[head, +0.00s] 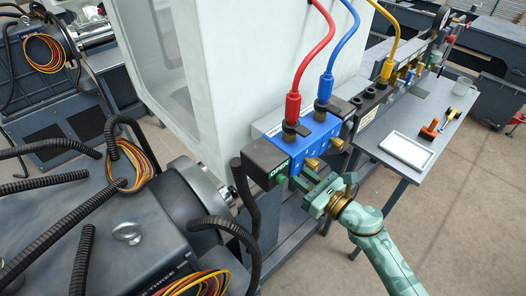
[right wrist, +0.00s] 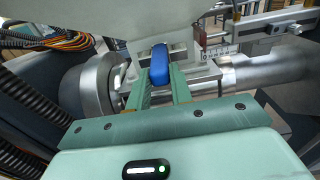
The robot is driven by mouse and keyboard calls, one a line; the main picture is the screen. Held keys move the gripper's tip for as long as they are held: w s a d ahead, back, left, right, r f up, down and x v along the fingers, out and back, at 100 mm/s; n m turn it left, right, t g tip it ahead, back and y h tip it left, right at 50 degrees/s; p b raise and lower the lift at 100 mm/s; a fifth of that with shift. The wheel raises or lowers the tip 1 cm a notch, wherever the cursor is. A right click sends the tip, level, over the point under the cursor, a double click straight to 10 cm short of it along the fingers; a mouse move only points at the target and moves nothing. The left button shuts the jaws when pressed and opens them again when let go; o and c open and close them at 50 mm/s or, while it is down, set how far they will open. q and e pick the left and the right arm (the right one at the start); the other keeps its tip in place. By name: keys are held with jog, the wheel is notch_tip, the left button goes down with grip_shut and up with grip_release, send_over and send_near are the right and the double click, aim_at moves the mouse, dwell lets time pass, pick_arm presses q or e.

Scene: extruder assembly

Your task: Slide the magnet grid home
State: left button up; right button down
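My right gripper (head: 308,186) reaches in from the lower right in the head view, below the blue valve block. In the right wrist view its two green fingers (right wrist: 161,88) lie along both sides of a blue rounded handle (right wrist: 160,62) and appear to touch it. The handle sits in front of a pale metal part of the machine. I take it for the magnet grid's handle. The grid's body cannot be made out, and how far in it sits cannot be told. The handle is not visible in the head view. My left gripper is not in view.
A large pale housing (head: 205,75) stands behind. Black ribbed hoses (head: 60,230) crowd the left. A side table (head: 425,110) holds a white tray (head: 407,151).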

jog(key=shift+w+a, duration=0.1)
dwell(0.5)
jog(key=shift+b+x, duration=0.3)
jog(key=shift+x, duration=0.75)
jog(key=c, duration=0.8)
grip_release()
jog(key=shift+o, duration=0.2)
jog(key=v, duration=0.9)
